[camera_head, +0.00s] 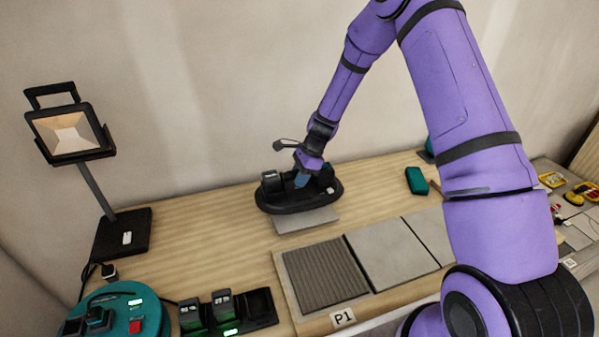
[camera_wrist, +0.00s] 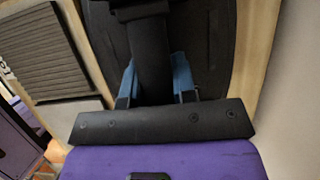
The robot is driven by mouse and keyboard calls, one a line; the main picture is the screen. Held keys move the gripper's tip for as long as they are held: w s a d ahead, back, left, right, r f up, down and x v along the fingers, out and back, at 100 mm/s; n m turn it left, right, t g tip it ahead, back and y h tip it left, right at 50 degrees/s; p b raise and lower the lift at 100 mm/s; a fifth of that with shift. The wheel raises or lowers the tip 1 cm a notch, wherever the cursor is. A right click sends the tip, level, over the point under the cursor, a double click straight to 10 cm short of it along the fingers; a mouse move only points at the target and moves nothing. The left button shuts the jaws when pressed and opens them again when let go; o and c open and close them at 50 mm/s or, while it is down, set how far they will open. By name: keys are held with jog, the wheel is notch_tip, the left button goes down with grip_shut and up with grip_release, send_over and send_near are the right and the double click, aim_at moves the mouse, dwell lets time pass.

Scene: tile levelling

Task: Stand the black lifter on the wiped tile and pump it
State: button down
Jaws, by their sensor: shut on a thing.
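The black lifter (camera_head: 322,197), an oval body with upright parts, is at the back of the bench. It covers the rear of a loose grey tile (camera_head: 306,221); whether it rests on the tile or hangs just above it I cannot tell. My gripper (camera_head: 302,180) is at the middle of the lifter. In the wrist view, the blue fingers of my gripper (camera_wrist: 155,85) are closed on both sides of the lifter's black handle (camera_wrist: 153,62), with the oval base (camera_wrist: 212,40) behind it. The lifter's underside is hidden.
A dark ribbed bed (camera_head: 325,275) marked P1 (camera_head: 343,318) lies in front, with grey tiles (camera_head: 390,252) to its right. A lamp (camera_head: 70,132) stands at left. A teal round device (camera_head: 110,315) and a battery rack (camera_head: 225,312) are front left. A teal block (camera_head: 416,181) is right of the lifter.

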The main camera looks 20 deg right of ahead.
aim_at(300, 188)
jog(key=shift+f, duration=1.55)
jog(key=shift+f, duration=0.8)
dwell(1.1)
jog(key=c, duration=0.8)
grip_release()
jog(key=shift+c, duration=0.2)
jog(key=v, duration=1)
jog(key=shift+d+r, duration=0.15)
jog(key=shift+r, duration=0.25)
